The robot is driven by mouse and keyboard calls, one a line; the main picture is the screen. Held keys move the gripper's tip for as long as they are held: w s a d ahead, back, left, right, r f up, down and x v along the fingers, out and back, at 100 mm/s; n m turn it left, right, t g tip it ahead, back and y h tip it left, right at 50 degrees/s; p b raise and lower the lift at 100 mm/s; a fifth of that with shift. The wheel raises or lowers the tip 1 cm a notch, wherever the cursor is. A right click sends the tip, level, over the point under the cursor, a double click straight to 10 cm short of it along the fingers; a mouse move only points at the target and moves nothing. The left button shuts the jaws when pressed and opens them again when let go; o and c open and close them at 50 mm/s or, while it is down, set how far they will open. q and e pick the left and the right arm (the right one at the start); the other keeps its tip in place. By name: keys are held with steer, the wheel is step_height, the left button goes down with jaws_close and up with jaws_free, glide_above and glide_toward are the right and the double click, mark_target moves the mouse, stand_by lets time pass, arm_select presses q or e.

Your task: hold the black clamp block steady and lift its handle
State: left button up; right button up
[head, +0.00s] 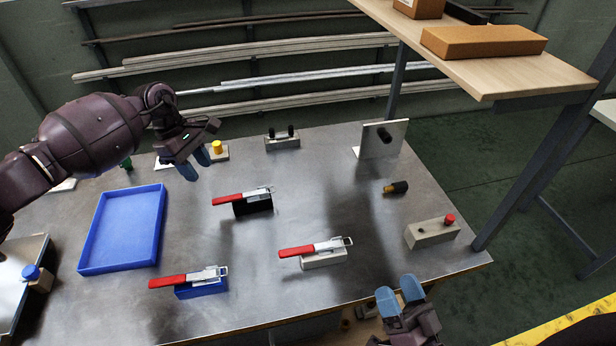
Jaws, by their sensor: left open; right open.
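The black clamp block (253,207) stands on the metal table. Its red handle (229,198) lies about level and points left, joined to a silver clamp (260,191) on top. My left gripper (196,165) is open and empty above the table, up and left of the black block and apart from it. My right gripper (400,289) is open and empty at the table's front edge, well to the lower right of the black block. Neither gripper touches the block or its handle.
Similar clamps stand on a blue block (201,288) and a pale block (324,260) in front. A blue tray (122,269) lies at left. A grey block with a red button (432,233) and an upright plate (383,140) are at right. A wooden shelf (490,75) overhangs the back right.

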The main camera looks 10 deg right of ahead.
steer(key=w+a+r+n+g+y, duration=0.8)
steer(key=w+a+r+n+y, duration=0.4)
steer(key=a+r+n+y, duration=0.4)
steer(key=n+g+h, duration=0.4)
steer(key=n+g, duration=1)
steer(key=n, duration=2)
glide_above(269, 194)
steer(key=s+d, duration=0.3)
step_height(269, 194, down, 13)
steer(key=shift+d+r, duration=0.1)
steer(key=shift+r, duration=0.1)
steer(key=w+d+n, duration=0.1)
steer(key=n, duration=0.1)
steer(key=w+d+f+n+h, duration=0.1)
steer(key=n, duration=0.1)
steer(key=w+d+f+n+g+h, duration=0.1)
steer(key=d+n, duration=0.1)
steer(key=n, duration=0.1)
steer(key=shift+w+d, duration=0.1)
steer(key=shift+w, duration=0.05)
steer(key=shift+w+d+f+n, duration=0.1)
steer(key=shift+w+d+n, duration=0.15)
steer(key=shift+d+n, duration=0.25)
steer(key=shift+a+f+n+g, duration=0.2)
steer(key=shift+a+n+g, duration=0.1)
steer(key=shift+a, duration=0.05)
steer(key=x, duration=1)
steer(key=shift+d+f, duration=0.1)
steer(key=shift+f, duration=0.1)
steer(key=shift+c, duration=0.3)
